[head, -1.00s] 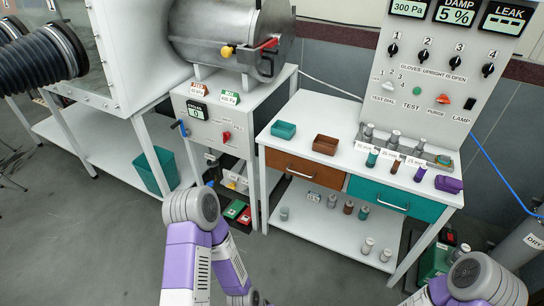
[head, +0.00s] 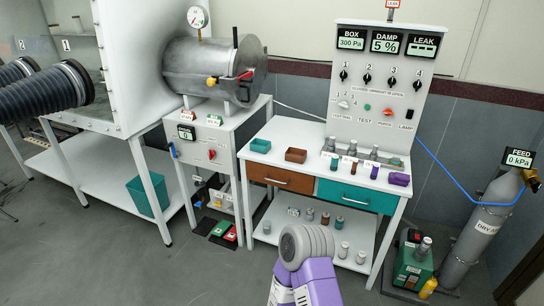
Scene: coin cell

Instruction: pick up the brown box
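The brown box (head: 296,155) is a small open-topped tray. It sits on the white workbench (head: 262,137) in the head view, just right of a teal box (head: 260,146) and above the brown drawer (head: 283,177). Nothing touches it. One of my purple-and-white arms rises at the bottom centre, with its rounded grey joint below the bench. Neither gripper shows in the view.
A control panel (head: 378,95) stands at the back of the bench. Small vials and a purple box (head: 399,179) stand right of the brown box. A metal chamber (head: 215,70) is to the left. A gas cylinder (head: 482,232) stands at right. Grey floor lies in front.

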